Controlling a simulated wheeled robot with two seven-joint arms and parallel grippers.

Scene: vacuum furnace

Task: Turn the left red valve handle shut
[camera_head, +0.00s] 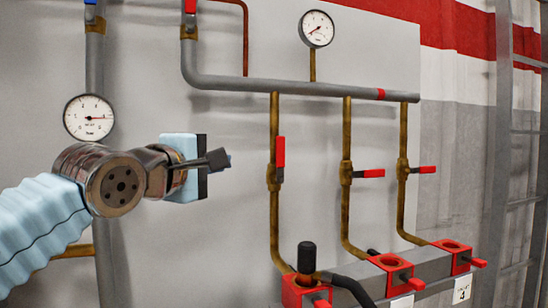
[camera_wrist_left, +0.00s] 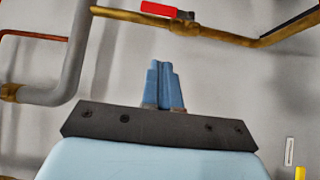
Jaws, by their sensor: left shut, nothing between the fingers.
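The left red valve handle (camera_head: 280,152) stands upright, in line with its vertical brass pipe. It also shows at the top of the left wrist view (camera_wrist_left: 162,9), lying along the brass pipe there. My left gripper (camera_head: 222,158) is shut and empty, pointing right, and appears left of the handle with a gap between them. In the left wrist view its blue fingers (camera_wrist_left: 164,85) are together, apart from the handle. My right gripper is not in view.
Two other red handles, the middle one (camera_head: 369,173) and the right one (camera_head: 423,169), point sideways to the right. A grey pipe (camera_head: 290,88) runs above. A gauge (camera_head: 88,117) is near my left wrist. Red fittings (camera_head: 306,291) stand below on a grey ledge.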

